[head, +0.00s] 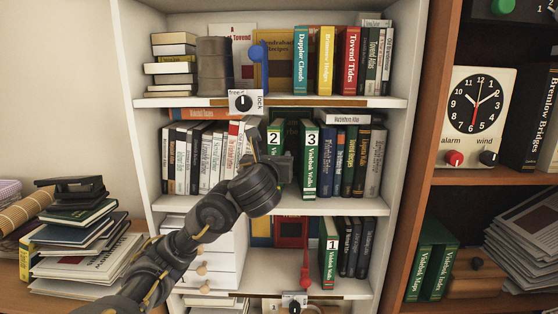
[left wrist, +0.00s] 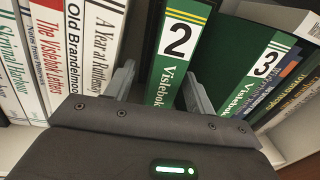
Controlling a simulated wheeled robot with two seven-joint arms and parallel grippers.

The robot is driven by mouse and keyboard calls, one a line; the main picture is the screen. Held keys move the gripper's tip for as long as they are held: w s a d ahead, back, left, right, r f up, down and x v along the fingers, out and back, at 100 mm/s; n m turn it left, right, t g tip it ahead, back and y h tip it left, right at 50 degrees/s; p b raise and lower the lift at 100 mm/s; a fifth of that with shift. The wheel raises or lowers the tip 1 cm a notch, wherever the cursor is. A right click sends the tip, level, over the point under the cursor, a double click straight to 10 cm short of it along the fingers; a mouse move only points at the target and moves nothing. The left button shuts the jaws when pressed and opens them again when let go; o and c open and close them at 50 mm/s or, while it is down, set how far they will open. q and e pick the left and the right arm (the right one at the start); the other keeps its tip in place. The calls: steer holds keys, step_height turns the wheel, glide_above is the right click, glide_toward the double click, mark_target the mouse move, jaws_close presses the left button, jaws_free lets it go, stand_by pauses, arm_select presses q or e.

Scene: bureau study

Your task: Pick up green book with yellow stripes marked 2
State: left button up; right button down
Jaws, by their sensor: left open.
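The green book marked 2 (head: 274,138) stands upright on the middle shelf, its lower spine hidden behind my left gripper (head: 268,150). In the left wrist view its green spine with pale yellow stripes and a white label (left wrist: 178,42) shows between my two fingers. The fingers are open, one on either side of the spine; I cannot tell how deep they reach or whether they touch it. A similar green book marked 3 (head: 309,160) stands to the right, and one marked 1 (head: 328,252) is on the shelf below. My right gripper is not in view.
White-spined books (head: 205,158) stand left of the gripper, and dark books (head: 350,160) stand right of book 3. A knob panel (head: 243,102) hangs at the shelf edge above. A wooden bookcase (head: 432,100) with a clock (head: 474,103) is on the right.

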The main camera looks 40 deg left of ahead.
arm_select(q)
steer(key=b+x, duration=0.4)
steer(key=shift+w, duration=0.65)
steer(key=shift+s+r, duration=0.15)
steer(key=shift+s, duration=0.15)
steer(key=shift+w, duration=0.1)
jaws_close()
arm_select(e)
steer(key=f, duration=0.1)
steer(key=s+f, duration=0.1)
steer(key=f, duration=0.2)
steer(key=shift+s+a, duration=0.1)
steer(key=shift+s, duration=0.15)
